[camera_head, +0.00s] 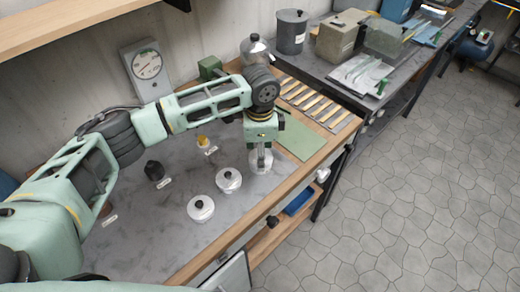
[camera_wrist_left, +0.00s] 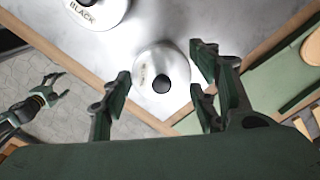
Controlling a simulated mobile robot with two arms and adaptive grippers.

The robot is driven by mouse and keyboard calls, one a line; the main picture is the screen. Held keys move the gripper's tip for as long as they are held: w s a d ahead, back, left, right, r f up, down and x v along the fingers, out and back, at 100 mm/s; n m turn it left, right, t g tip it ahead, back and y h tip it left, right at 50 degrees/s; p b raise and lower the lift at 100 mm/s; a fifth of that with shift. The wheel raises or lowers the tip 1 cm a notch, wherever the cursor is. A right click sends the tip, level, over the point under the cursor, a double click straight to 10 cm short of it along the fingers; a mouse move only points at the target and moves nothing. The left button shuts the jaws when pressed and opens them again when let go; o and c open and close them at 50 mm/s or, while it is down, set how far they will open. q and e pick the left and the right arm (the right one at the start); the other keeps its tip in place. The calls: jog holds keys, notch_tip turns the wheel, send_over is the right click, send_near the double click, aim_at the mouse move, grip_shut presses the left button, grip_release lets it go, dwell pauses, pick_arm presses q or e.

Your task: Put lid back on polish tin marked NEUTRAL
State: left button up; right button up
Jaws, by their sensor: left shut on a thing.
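My left gripper (camera_head: 261,160) points down at the right part of the grey work surface. Its fingers (camera_wrist_left: 160,72) are spread to the width of a silver round lid with a black knob (camera_wrist_left: 161,84) and are shut on it. Beneath is a silver polish tin (camera_head: 262,168), partly hidden by the fingers; its label is too faint to read. I cannot tell whether the lid is seated on it. A tin marked BLACK (camera_wrist_left: 97,14) stands beside it. Two lidded tins (camera_head: 228,180) (camera_head: 200,208) show in the head view. My right gripper (camera_wrist_left: 52,85) appears open and empty over the floor.
A green mat (camera_head: 297,138) and a row of strips (camera_head: 312,100) lie to the right. A black block (camera_head: 154,170) and a small amber item (camera_head: 202,141) stand behind the tins. A dial gauge (camera_head: 147,65) is at the back. The surface left of the tins is mostly clear.

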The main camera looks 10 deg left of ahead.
dwell(0.4)
pick_arm(q)
jog(key=shift+p, duration=1.05)
dwell(0.7)
jog(key=shift+f+p, duration=0.15)
jog(key=shift+p, duration=0.2)
dwell(0.9)
jog(key=shift+p, duration=0.45)
dwell(0.3)
dwell(0.3)
jog(key=o, duration=1)
jog(key=shift+o, duration=0.2)
jog(key=o, duration=0.5)
